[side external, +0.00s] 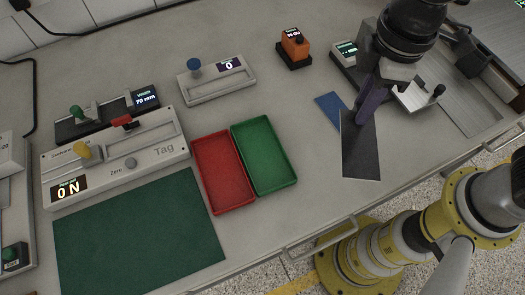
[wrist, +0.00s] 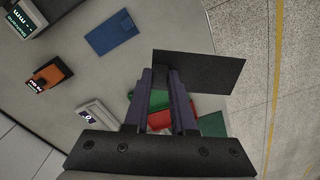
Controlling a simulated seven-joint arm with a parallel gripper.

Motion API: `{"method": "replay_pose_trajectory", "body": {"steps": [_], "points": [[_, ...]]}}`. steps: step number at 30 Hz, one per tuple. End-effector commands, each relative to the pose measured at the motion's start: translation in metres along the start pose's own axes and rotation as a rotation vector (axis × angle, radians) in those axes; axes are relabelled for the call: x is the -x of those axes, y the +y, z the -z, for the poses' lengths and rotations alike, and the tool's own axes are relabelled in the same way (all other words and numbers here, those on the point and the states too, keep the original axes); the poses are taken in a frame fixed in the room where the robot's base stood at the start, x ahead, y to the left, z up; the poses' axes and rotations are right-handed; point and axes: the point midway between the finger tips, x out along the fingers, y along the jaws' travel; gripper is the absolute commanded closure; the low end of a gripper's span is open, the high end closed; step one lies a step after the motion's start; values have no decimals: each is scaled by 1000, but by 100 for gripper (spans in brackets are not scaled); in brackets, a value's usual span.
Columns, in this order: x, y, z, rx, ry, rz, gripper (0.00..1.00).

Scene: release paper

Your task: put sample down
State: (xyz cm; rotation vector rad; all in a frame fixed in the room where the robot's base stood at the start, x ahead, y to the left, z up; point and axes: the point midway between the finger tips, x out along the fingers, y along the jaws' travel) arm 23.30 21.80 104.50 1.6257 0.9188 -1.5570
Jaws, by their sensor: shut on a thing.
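The sample looks to be a thin dark grey rectangular sheet (side external: 361,150). My gripper (side external: 366,112) is shut on one end of it, and the sheet reaches toward the front of the bench. In the wrist view the sheet (wrist: 210,71) crosses just beyond my fingertips (wrist: 161,75) and sticks out mostly to the right. I cannot tell how high it is above the bench. A blue rectangular piece (side external: 329,106) lies on the bench just left of my gripper; it also shows in the wrist view (wrist: 110,35).
A red tray (side external: 220,207) and a green tray (side external: 292,178) stand side by side, both empty. A dark green mat (side external: 138,235) lies front left, below the Tag device (side external: 148,168). An orange device (side external: 295,46) stands behind. Bare bench lies between the green tray and the sheet.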

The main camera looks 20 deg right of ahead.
Motion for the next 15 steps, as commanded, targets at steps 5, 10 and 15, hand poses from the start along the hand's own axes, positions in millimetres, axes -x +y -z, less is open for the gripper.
{"method": "replay_pose_trajectory", "body": {"steps": [5, 10, 15], "points": [[-2, 2, 19, 294, -3, 2, 100], [-9, 3, 40, 484, -13, 8, 100], [-20, 2, 51, 487, -32, 19, 100]]}}
